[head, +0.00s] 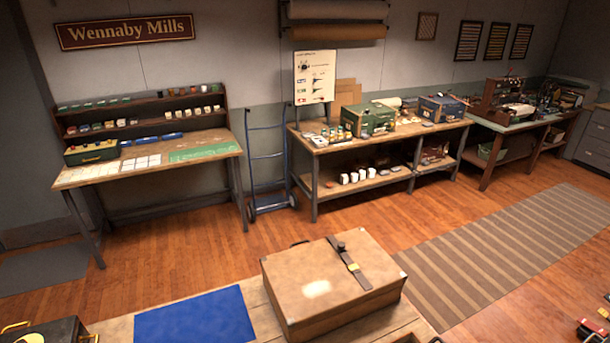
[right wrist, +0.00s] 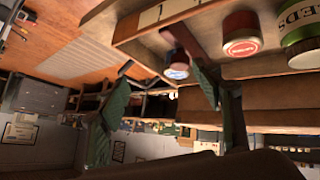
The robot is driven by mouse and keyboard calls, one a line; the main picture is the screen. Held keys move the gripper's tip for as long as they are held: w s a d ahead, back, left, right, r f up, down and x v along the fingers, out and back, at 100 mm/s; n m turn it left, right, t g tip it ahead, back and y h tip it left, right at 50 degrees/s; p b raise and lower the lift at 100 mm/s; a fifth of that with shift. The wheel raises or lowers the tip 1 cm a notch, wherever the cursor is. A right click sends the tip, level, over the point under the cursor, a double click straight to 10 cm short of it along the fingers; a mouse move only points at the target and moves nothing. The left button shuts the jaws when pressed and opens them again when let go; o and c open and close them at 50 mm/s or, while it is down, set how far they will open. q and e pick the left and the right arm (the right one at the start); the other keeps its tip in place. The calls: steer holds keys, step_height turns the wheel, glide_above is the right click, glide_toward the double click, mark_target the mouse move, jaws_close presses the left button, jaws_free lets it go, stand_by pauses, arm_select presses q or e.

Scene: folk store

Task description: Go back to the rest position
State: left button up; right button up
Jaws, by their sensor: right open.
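My right gripper (right wrist: 155,105) shows in the right wrist view, with its two green-padded fingers spread apart. It is open and nothing is held between the fingers. The picture there is tilted. A small jar (right wrist: 177,66) shows behind and beside the right-hand finger; I cannot tell how far apart they are. Neither gripper can be made out in the head view, and my left gripper is not seen.
A brown case (head: 325,290) and a blue mat (head: 195,318) lie on the near table (head: 262,322). A hand truck (head: 268,165) stands between benches. The wooden floor (head: 170,265) has free room.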

steer(key=s+a+f+g+y, duration=0.25)
steer(key=s+f+g, duration=0.4)
steer(key=s, duration=0.65)
step_height(320, 180, down, 32)
steer(key=s+a+b, duration=0.2)
steer(key=s+f+g+b, duration=0.1)
steer(key=s+f, duration=1.7)
steer(key=f, duration=0.1)
steer(key=shift+s+f, duration=0.2)
steer(key=shift+f, duration=0.1)
steer(key=shift+d, duration=0.1)
